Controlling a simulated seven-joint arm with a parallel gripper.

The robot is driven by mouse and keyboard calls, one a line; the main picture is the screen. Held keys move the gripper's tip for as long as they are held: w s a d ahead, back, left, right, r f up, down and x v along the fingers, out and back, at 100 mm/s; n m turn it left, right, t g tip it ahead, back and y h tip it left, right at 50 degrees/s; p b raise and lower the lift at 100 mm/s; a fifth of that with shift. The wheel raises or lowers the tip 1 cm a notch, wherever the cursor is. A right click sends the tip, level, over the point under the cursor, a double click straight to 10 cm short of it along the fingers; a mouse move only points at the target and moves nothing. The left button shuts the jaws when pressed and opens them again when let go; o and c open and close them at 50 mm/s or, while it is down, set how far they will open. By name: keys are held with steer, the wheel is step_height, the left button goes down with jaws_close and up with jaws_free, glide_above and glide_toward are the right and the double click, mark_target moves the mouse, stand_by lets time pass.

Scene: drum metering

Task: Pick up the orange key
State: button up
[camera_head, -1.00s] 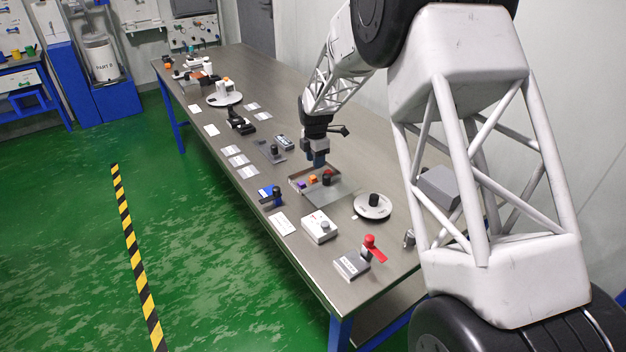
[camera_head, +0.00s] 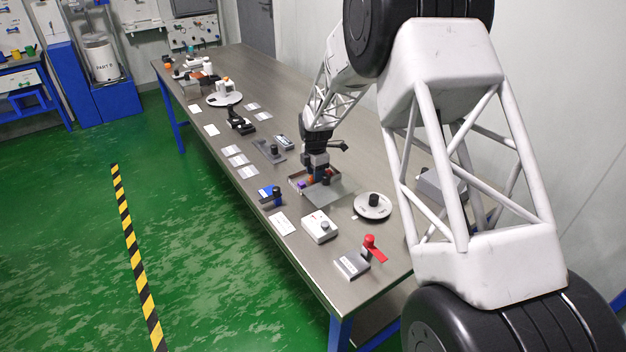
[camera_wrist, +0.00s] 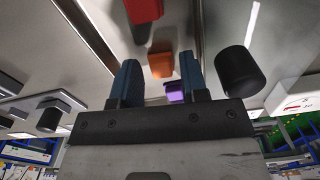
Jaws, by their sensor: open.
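The orange key (camera_wrist: 160,65) shows in the wrist view as a small orange block, ahead of and between the two blue fingers of my gripper (camera_wrist: 158,82). The fingers are apart and nothing is held between them. In the head view my gripper (camera_head: 317,175) is low over the shallow tray (camera_head: 335,191), and the orange key (camera_head: 311,181) is mostly hidden beside the fingers. A purple key (camera_wrist: 175,92) lies close by, near the right finger in the wrist view. A red key (camera_wrist: 143,10) is beyond the orange one.
A black cylindrical knob (camera_wrist: 239,72) stands close to the right finger in the wrist view. Around the tray are a blue block with a dark knob (camera_head: 270,195), a white box (camera_head: 319,227) and a round white dial (camera_head: 372,207). A red-handled valve (camera_head: 370,248) stands at the near end.

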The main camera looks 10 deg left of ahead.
steer(key=shift+f, duration=0.45)
steer(key=c, duration=0.7)
